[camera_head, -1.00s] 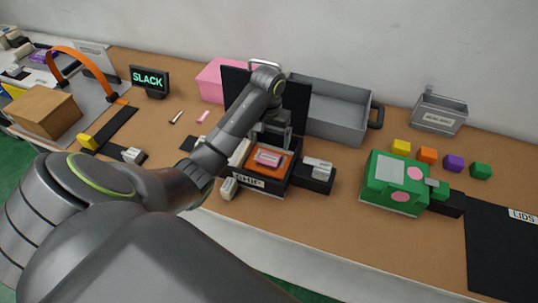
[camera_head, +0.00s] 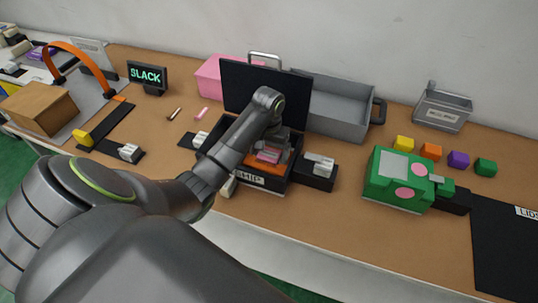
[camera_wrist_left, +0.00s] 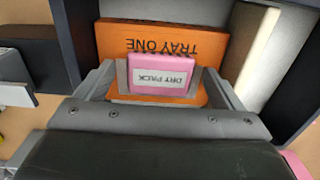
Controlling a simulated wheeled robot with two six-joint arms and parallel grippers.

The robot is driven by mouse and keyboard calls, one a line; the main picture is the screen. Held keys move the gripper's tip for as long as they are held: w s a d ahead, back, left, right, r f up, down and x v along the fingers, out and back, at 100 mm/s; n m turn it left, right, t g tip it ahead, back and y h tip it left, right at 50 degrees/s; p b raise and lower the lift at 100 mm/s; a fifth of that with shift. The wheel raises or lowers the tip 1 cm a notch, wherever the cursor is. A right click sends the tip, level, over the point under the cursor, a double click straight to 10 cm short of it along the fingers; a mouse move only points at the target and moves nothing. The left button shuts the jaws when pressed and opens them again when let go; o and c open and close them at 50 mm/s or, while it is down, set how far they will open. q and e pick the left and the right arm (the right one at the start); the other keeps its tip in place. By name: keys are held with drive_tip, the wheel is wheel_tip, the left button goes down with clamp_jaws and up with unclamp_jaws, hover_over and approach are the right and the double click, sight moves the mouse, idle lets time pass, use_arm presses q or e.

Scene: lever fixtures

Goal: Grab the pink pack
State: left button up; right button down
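The pink pack (camera_head: 268,156), labelled "DRY PACK" in the left wrist view (camera_wrist_left: 162,77), lies on the orange tray (camera_head: 262,169) marked "TRAY ONE" (camera_wrist_left: 150,40). Tray and pack sit inside the open black box marked "SHIP" (camera_head: 252,180). My right gripper is in neither view.
The box's black lid (camera_head: 245,90) stands upright behind my left wrist. A grey bin (camera_head: 340,105) and a pink box (camera_head: 210,78) stand behind. Black side blocks with white latches (camera_head: 318,168) flank the box. A green case (camera_head: 395,180) is to the right.

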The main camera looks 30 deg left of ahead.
use_arm(q)
drive_tip(key=c, duration=1)
drive_tip(key=shift+r, duration=0.1)
drive_tip(key=shift+c, duration=0.2)
